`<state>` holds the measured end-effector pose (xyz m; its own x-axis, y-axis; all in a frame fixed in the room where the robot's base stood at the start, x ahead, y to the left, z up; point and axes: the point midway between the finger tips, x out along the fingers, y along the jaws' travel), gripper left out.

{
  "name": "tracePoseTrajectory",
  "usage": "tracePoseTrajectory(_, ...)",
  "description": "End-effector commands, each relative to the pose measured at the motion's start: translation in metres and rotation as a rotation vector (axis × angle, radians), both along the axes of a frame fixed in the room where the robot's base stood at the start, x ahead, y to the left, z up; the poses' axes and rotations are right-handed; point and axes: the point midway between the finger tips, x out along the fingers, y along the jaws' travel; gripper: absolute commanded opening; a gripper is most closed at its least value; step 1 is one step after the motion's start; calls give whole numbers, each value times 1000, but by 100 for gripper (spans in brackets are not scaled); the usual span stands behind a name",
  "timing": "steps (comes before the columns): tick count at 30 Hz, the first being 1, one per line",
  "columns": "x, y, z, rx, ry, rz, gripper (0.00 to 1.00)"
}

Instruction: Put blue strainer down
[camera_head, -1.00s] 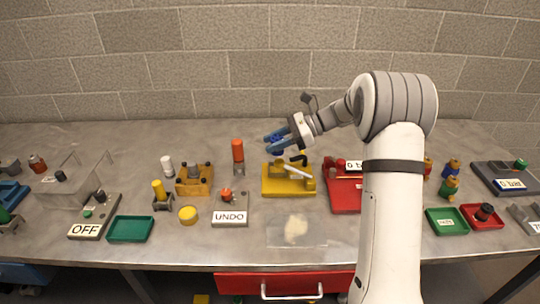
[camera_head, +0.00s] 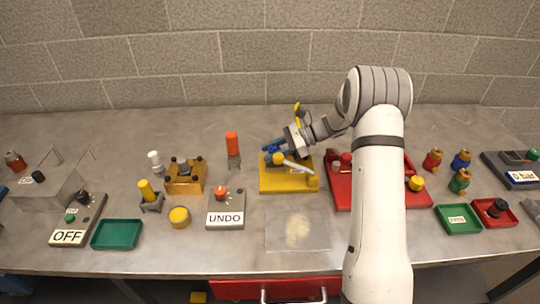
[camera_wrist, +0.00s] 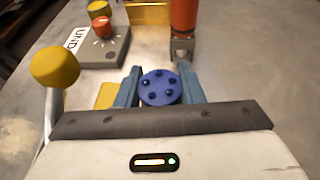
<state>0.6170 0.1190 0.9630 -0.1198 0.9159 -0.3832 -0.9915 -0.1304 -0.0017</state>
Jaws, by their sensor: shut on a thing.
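The blue strainer (camera_wrist: 161,88) is a round blue disc with several dark holes, seen in the wrist view between the two blue fingers of my gripper (camera_wrist: 160,90). My gripper is shut on it. In the head view my gripper (camera_head: 272,146) is above the back of the yellow fixture (camera_head: 288,180), left of the end of the arm.
A lever with a yellow knob (camera_wrist: 54,66) stands close left of my gripper in the wrist view. An orange-topped post (camera_head: 232,146) and the UNDO block (camera_head: 226,208) are to the left. A red tray (camera_head: 340,196) is to the right. A clear sheet (camera_head: 298,232) lies in front.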

Motion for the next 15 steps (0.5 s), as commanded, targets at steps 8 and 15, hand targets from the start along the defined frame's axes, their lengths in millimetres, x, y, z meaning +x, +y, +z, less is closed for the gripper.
tracePoseTrajectory(8,0,1,-20,0,0,0,7)
tracePoseTrajectory(15,0,1,-23,0,0,1,36)
